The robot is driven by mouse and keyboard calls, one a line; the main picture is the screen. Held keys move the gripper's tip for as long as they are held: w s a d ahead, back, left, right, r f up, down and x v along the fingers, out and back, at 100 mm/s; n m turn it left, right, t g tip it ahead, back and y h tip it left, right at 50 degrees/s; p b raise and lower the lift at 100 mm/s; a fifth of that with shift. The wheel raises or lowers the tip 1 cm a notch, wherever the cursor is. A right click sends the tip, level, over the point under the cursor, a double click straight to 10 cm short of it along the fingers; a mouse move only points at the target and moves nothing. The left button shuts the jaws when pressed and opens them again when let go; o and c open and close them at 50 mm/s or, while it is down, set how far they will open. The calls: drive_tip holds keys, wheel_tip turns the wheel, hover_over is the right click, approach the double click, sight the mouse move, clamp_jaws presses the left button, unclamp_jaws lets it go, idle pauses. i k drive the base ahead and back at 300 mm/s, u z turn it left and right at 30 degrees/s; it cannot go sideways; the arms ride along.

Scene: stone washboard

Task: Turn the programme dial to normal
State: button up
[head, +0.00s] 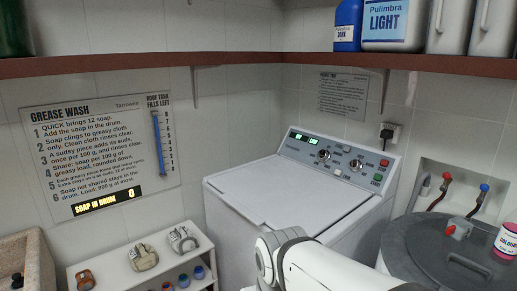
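A white top-loading washing machine (285,195) stands in the corner with its lid shut. Its sloped grey control panel (311,146) runs along the back edge. The panel has a round dial (323,155) left of its middle and a second round dial (355,165) further right. Their labels and pointer positions are too small to read, so I cannot tell which is the programme dial. My white arm (315,265) reaches in from the bottom edge, in front of the machine. My gripper is not in view.
Green-lit displays (295,136), a red button (384,162) and a green button (378,177) are on the panel. A grey lidded tub (425,245) stands close at right. A brown shelf (250,58) with bottles hangs above. A low white rack (130,250) is at left.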

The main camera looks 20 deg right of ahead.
sight(324, 156)
drive_tip(key=z, duration=0.4)
drive_tip(key=i, duration=1)
drive_tip(key=z, duration=0.7)
